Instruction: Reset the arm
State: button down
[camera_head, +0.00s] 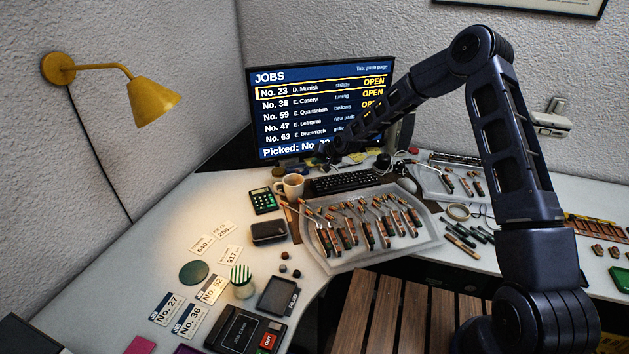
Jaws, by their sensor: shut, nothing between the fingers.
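My arm (515,150) rises at the right of the head view, bends at a high elbow and reaches down to the left toward the monitor. My gripper (326,152) is at its far end, in front of the lower right part of the monitor (318,105) and above the back of the desk. It looks small and dark there, and its fingers are hard to make out. It is shut and holds nothing that I can see. The screen shows a list headed JOBS, with its bottom line partly hidden by my gripper and forearm.
A keyboard (343,182), a mug (293,186) and a clear tray (425,243) of several piano action parts lie below my gripper. Job tags, a calculator (264,201), a striped jar (242,281) and dark boxes cover the left desk. A yellow lamp (155,101) hangs on the left wall.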

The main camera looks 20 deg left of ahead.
jog(key=shift+r, duration=0.1)
dwell(0.3)
jog(key=s+d+r+t+h, duration=0.1)
jog(key=s+d+r+h, duration=0.1)
jog(key=d+r, duration=0.85)
jog(key=s+d+r+h, duration=0.1)
jog(key=d+r+h, duration=0.1)
jog(key=d+r, duration=0.9)
jog(key=s+d+r+t+h, duration=0.15)
jog(key=d+r, duration=0.45)
jog(key=d, duration=0.9)
jog(key=s+d+r+m+h, duration=0.1)
jog(key=s+d+r, duration=0.3)
jog(key=s+d, duration=0.35)
jog(key=s+d+r+m+h, duration=0.1)
jog(key=s+d+r+h, duration=0.15)
jog(key=s+d, duration=0.55)
jog(key=s+d+m+g, duration=0.1)
jog(key=s+d, duration=0.4)
jog(key=s, duration=0.3)
jog(key=s+d+m, duration=0.1)
jog(key=s+d, duration=0.3)
jog(key=s, duration=0.4)
jog(key=shift+s+d+r+g+y, duration=0.2)
jog(key=shift+s+d+g+y, duration=0.1)
jog(key=shift+s+d+g, duration=0.1)
